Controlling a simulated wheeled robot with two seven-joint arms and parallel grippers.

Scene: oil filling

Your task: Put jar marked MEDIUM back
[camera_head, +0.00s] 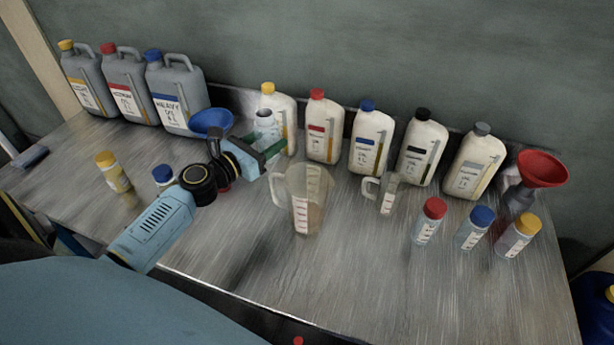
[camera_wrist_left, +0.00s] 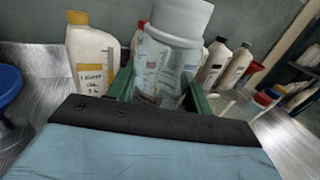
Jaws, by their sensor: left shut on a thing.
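My left gripper (camera_head: 262,156) is shut on a clear jar with a pale grey-white top (camera_head: 265,124). It holds the jar near the yellow-capped white bottle at the back of the table. In the left wrist view the jar (camera_wrist_left: 165,62) stands nearly upright between the green fingers (camera_wrist_left: 160,90). Its label cannot be read here. A yellow-capped jar (camera_head: 114,173) and a blue-capped jar (camera_head: 163,176) stand on the table at the left. A bit of red shows beneath my wrist, mostly hidden. My right gripper is out of view.
Three grey canisters (camera_head: 128,90) stand at the back left. A blue funnel (camera_head: 211,121) is behind my wrist. Several white bottles (camera_head: 323,130) line the back. A large measuring jug (camera_head: 305,197) and a small one (camera_head: 386,195) stand mid-table. Capped jars (camera_head: 474,230) and a red funnel (camera_head: 541,168) are right.

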